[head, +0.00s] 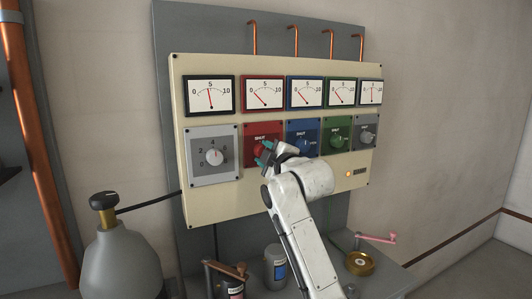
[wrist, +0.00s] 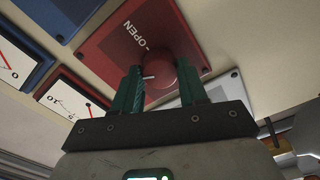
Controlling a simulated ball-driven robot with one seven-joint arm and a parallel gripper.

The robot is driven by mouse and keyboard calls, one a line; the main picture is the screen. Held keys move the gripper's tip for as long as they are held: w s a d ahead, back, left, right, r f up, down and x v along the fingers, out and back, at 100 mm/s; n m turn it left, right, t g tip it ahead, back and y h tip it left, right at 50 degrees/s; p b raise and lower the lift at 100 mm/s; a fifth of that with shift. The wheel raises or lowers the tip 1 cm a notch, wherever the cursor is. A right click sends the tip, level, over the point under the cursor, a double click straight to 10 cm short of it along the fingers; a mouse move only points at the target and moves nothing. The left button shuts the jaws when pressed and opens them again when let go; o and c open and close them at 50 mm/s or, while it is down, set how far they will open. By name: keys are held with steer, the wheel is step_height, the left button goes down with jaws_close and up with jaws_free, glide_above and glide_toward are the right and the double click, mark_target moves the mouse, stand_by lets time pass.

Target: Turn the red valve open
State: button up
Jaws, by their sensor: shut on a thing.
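The red valve is a round red knob (wrist: 161,77) on a red plate (head: 253,136) in the lower row of the cream panel (head: 230,205). The plate reads SHUT at its top in the head view, and OPEN shows beside the knob in the wrist view. My gripper (head: 266,150) is at the knob. In the wrist view its two green fingers (wrist: 160,88) stand on either side of the knob, shut on it. A small white pointer mark shows on the knob between the fingers. The fingers and wrist hide part of the knob in the head view.
A blue valve plate (head: 302,134), a green one (head: 337,136) and a grey one (head: 367,132) sit to the right. A grey dial (head: 214,155) is to the left. Several gauges line the row above. A grey tank (head: 120,265) and a shelf with small items stand below.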

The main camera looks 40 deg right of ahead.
steer(key=m+p, duration=0.2)
steer(key=m, duration=1)
steer(key=shift+f+m+p, duration=0.15)
steer(key=shift+m+p, duration=0.15)
steer(key=shift+m, duration=0.1)
stand_by(0.3)
steer(key=o, duration=1.1)
steer(key=shift+c, duration=0.2)
steer(key=b+v, duration=0.2)
steer(key=v, duration=0.8)
steer(key=shift+s, duration=0.4)
